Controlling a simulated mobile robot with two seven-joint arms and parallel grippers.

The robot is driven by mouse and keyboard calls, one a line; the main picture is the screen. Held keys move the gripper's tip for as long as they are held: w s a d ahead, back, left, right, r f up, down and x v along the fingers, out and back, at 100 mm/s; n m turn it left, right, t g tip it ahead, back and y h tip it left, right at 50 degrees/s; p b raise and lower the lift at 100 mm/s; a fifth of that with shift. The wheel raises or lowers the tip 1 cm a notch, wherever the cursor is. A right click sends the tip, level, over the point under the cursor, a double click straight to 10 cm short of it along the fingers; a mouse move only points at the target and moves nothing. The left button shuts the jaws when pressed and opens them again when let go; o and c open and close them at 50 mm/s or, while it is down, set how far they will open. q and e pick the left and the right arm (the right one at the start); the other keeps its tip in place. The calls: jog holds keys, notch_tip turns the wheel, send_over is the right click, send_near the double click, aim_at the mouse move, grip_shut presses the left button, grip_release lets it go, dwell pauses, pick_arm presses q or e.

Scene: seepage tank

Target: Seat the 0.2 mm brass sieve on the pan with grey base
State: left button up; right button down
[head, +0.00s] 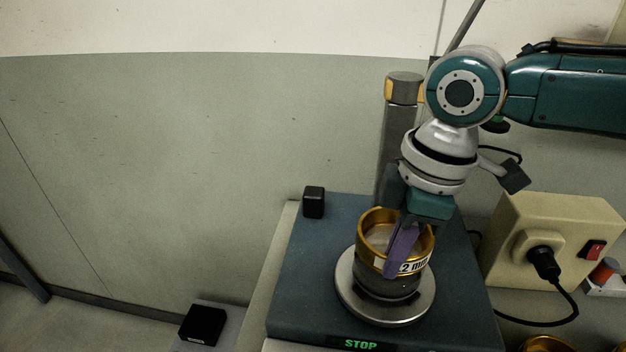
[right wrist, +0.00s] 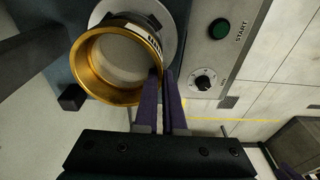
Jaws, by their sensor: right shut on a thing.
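The brass sieve (head: 368,225) is a gold ring with a pale mesh and a white label, of which "2 mm" can be read. My right gripper (head: 402,255) is shut on its wall, with one purple finger outside over the label. In the right wrist view the sieve (right wrist: 88,82) lies left of the fingertips (right wrist: 165,85). A dark grey pan (head: 388,290) shows directly below the sieve on a round silver plate (head: 350,297). Whether the sieve touches the pan or hovers just above it, I cannot tell. My left gripper is out of view.
The plate belongs to a dark blue-grey machine (head: 305,275) with a lit STOP sign. A grey column (head: 395,135) stands behind it. A beige socket box (head: 572,222) with plug and cable is on the right. A small black block (head: 314,202) sits at the machine's back left corner.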

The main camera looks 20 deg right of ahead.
jog(key=shift+f+b, duration=0.55)
jog(key=shift+f, duration=0.35)
jog(key=c, duration=0.9)
grip_release()
jog(key=shift+c, duration=0.2)
jog(key=r, duration=0.6)
jog(key=d+r, duration=0.1)
jog(key=r, duration=0.3)
jog(key=shift+s, duration=0.35)
